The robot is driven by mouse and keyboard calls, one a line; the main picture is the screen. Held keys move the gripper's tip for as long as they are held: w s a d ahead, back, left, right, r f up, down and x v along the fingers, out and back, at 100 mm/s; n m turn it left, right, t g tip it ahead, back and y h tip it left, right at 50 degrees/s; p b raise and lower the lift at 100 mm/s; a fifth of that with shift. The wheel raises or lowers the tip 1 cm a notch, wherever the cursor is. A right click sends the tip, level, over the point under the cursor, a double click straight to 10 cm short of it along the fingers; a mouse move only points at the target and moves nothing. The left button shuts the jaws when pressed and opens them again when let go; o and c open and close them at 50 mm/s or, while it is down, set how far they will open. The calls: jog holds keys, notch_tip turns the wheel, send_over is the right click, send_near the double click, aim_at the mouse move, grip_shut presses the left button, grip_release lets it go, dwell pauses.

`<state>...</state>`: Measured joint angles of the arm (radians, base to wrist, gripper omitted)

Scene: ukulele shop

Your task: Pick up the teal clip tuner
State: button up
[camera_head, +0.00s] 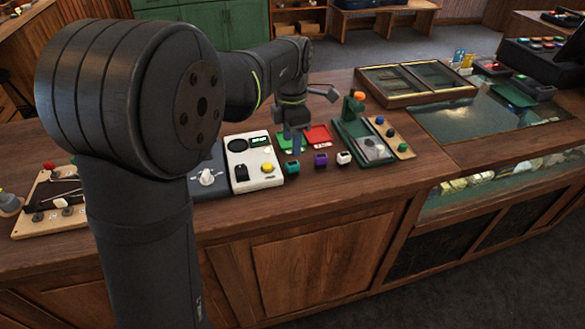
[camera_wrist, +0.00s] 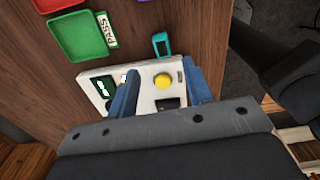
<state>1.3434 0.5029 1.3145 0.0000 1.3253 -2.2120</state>
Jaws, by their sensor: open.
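The teal clip tuner (camera_head: 292,168) stands on the wooden counter beside the white device, at the left of a short row with a purple and a white tuner. In the wrist view the teal tuner (camera_wrist: 161,44) lies just beyond my fingertips, with its dark opening showing. My gripper (camera_wrist: 160,70) is open and empty, its two blue fingers spread. The white device with the yellow button shows between and below them. In the head view my gripper (camera_head: 292,138) hangs above the counter, just behind the teal tuner; its fingertips are hard to make out.
The white device (camera_head: 242,176) stands left of the teal tuner. The purple tuner (camera_head: 321,160) and white tuner (camera_head: 344,158) are to its right. A green tray (camera_wrist: 78,37) with a PASS label and a red tray (camera_head: 319,134) lie behind. A green stand (camera_head: 350,130) is farther right.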

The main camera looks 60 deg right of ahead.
aim_at(293, 163)
notch_tip(293, 163, down, 8)
jog(key=shift+s+a+f, duration=0.1)
jog(key=shift+s, duration=0.05)
grip_shut()
dwell(0.5)
